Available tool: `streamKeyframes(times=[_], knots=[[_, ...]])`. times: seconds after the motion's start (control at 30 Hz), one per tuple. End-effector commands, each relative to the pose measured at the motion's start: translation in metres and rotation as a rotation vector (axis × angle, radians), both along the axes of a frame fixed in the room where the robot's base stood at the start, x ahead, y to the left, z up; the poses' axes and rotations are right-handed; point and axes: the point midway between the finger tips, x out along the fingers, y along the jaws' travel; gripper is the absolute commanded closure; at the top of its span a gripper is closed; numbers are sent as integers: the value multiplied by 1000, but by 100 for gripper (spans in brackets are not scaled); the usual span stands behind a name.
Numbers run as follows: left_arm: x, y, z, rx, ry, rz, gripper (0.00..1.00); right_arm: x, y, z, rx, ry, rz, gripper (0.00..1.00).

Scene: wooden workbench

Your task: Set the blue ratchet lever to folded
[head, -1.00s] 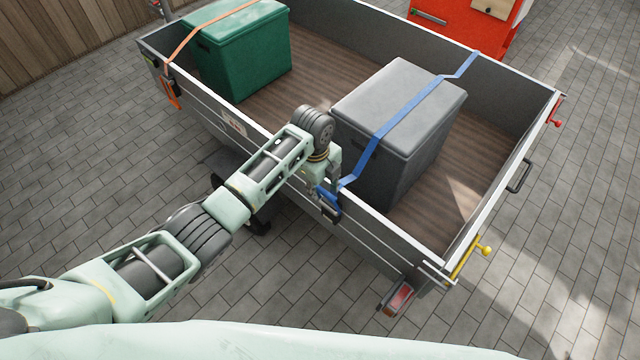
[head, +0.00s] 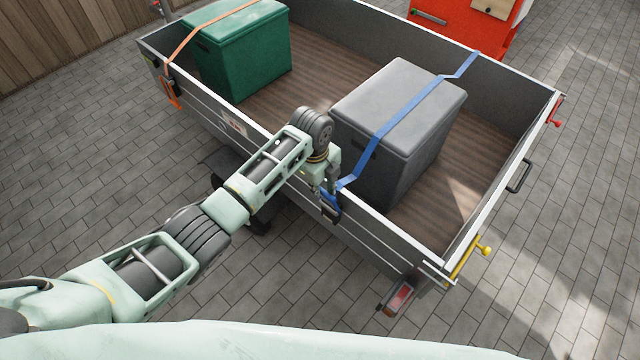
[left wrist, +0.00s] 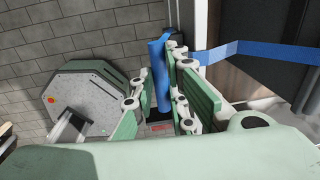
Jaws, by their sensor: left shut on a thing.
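The blue ratchet lever (left wrist: 160,75) stands between the green finger pads of my left gripper (left wrist: 158,108) in the left wrist view. In the head view my left gripper (head: 327,188) is at the trailer's near side wall, shut on the lever, and the blue ratchet (head: 331,203) shows partly below the fingers. The fingers hide part of it. A blue strap (head: 395,118) runs from the ratchet up over the grey box (head: 405,85); the strap also shows in the left wrist view (left wrist: 225,52). My right gripper is not in view.
A green box (head: 240,60) under an orange strap (head: 205,24) stands in the trailer, with an orange ratchet (head: 171,92) on the wall. The near wall's rim (head: 385,229) runs beside my gripper. Yellow (head: 484,250) and red (head: 557,123) handles stick out at the right end.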

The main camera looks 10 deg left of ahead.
Motion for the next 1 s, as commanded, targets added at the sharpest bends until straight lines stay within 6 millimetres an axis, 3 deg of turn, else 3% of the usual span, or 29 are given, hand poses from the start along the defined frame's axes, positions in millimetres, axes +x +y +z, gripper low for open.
streamKeyframes(times=[0.4,0.8,1.0], knots=[[-29,21,-8,-117,-163,0,100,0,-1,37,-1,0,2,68],[-57,42,-35,-284,-391,0,100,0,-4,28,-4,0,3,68],[-63,46,-42,-287,-396,0,100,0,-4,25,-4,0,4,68]])
